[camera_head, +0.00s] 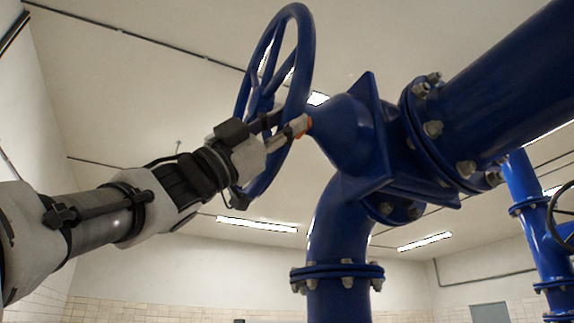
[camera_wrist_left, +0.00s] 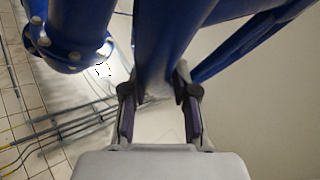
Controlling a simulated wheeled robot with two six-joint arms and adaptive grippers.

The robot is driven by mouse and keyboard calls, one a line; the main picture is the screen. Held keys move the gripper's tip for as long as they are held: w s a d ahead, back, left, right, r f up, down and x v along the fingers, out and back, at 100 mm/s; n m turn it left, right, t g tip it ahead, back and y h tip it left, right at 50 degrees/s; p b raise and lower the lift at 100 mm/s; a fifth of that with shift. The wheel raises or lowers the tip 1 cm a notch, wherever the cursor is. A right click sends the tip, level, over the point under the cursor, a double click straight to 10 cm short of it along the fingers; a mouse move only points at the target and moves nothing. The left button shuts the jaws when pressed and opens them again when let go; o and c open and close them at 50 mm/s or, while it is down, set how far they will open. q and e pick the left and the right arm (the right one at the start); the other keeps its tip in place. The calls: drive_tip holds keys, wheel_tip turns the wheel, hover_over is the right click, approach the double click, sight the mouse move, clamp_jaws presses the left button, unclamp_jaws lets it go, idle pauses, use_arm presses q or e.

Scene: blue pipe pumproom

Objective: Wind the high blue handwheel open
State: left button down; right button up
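The high blue handwheel (camera_head: 307,62) stands near the top centre of the head view, seen nearly edge-on, on the left of the big blue valve body (camera_head: 350,122). My left gripper (camera_head: 287,126) reaches its rim from the lower left, with an orange-tipped finger across the near side of the rim. In the left wrist view, a blue part of the wheel (camera_wrist_left: 160,45) runs between the two dark fingers of the left gripper (camera_wrist_left: 159,100). The fingers stand apart with the rim between them; whether they press on it is not clear. My right gripper is not in view.
A thick blue pipe (camera_head: 500,70) runs to the upper right from a bolted flange. A blue elbow (camera_head: 340,225) drops to another bolted flange (camera_head: 337,273). A second, dark handwheel (camera_head: 563,222) is at the right edge. The space left of the wheel holds only my arm.

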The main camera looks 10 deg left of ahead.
sight(296, 75)
use_arm(q)
drive_tip(key=shift+s+d+r+n+t, duration=0.15)
drive_tip(key=shift+s+n+t, duration=0.15)
drive_tip(key=shift+t, duration=0.2)
drive_tip(key=r+n+t+y+b, duration=0.1)
drive_tip(key=s+d+r+n+t, duration=0.1)
drive_tip(key=n+t, duration=0.1)
drive_tip(key=shift+s+y+b, duration=0.25)
drive_tip(key=shift+y+b, duration=0.1)
drive_tip(key=shift+y, duration=0.05)
drive_tip(key=r+n+t+y, duration=0.1)
drive_tip(key=n, duration=0.1)
drive_tip(key=s+r+n+t+y+p, duration=0.1)
drive_tip(key=n+t, duration=0.1)
drive_tip(key=s+d+r+n+t+y, duration=0.1)
drive_tip(key=r+n, duration=0.1)
drive_tip(key=shift+d+t+y, duration=0.1)
drive_tip(key=shift+t+y, duration=0.2)
drive_tip(key=shift+y, duration=0.1)
drive_tip(key=shift+w+n, duration=0.1)
drive_tip(key=shift+n, duration=0.2)
drive_tip(key=c, duration=0.9)
unclamp_jaws()
